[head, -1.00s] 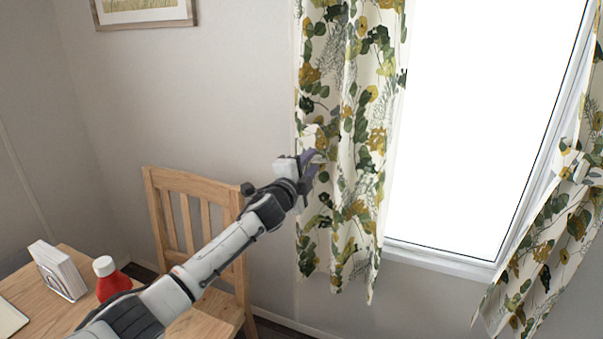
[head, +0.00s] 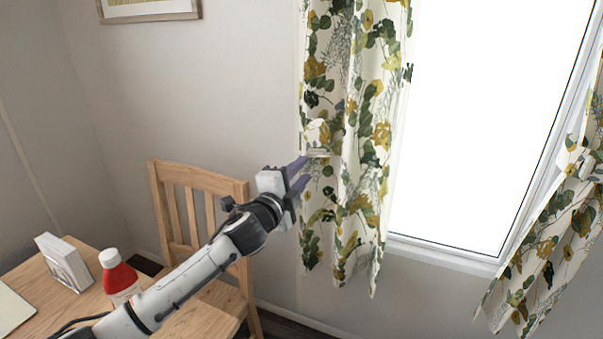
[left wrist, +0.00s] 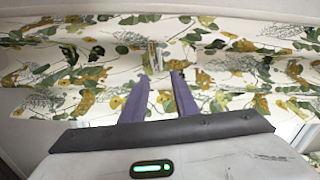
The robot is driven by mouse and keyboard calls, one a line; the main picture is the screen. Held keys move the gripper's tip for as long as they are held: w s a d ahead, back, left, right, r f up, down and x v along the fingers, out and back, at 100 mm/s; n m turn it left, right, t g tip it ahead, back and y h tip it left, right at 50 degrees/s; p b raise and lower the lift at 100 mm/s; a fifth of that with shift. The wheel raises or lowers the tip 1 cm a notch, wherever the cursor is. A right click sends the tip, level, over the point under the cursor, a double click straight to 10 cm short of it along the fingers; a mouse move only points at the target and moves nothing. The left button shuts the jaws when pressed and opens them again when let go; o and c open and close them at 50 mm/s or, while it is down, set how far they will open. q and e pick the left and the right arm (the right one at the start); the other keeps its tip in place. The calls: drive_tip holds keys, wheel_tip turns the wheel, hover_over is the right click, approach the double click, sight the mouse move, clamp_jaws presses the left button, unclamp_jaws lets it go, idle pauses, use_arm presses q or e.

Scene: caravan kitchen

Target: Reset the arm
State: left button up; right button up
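My left gripper (head: 303,178) is raised in front of the left curtain (head: 352,130), which has a green and yellow leaf pattern. In the left wrist view its two purple fingers (left wrist: 160,92) are spread apart with nothing between them. The left curtain (left wrist: 75,75) fills much of that view beyond the fingertips. A small pale holder (head: 318,153) sits at the curtain just past the fingertips, and it also shows in the left wrist view (left wrist: 154,55). My right gripper is not in view.
A wooden chair (head: 200,186) stands below and behind my left arm. A table (head: 35,290) at lower left holds a red bottle (head: 119,276), a napkin holder (head: 64,262) and a notebook. The bright window (head: 475,120) and right curtain (head: 555,240) are to the right.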

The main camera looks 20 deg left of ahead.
use_arm(q)
drive_tip(key=s+d+f+n+g+h, duration=0.1)
drive_tip(key=s+d+f+n+g, duration=0.25)
drive_tip(key=s+f, duration=0.75)
drive_tip(key=s+d+f+n+g+h, duration=0.1)
drive_tip(key=s+d+f+n+g, duration=0.35)
drive_tip(key=f, duration=1.05)
drive_tip(key=s+d+f+n, duration=0.1)
drive_tip(key=s+f+n, duration=0.1)
drive_tip(key=s, duration=0.6)
drive_tip(key=s+d+f+n+g, duration=0.1)
drive_tip(key=s+f+n, duration=0.1)
drive_tip(key=s+f, duration=0.3)
drive_tip(key=s+d+f+n, duration=0.1)
drive_tip(key=s+f, duration=0.3)
drive_tip(key=s, duration=0.9)
drive_tip(key=shift+d+f+n, duration=0.25)
drive_tip(key=shift+d+n, duration=0.05)
drive_tip(key=shift+n, duration=0.2)
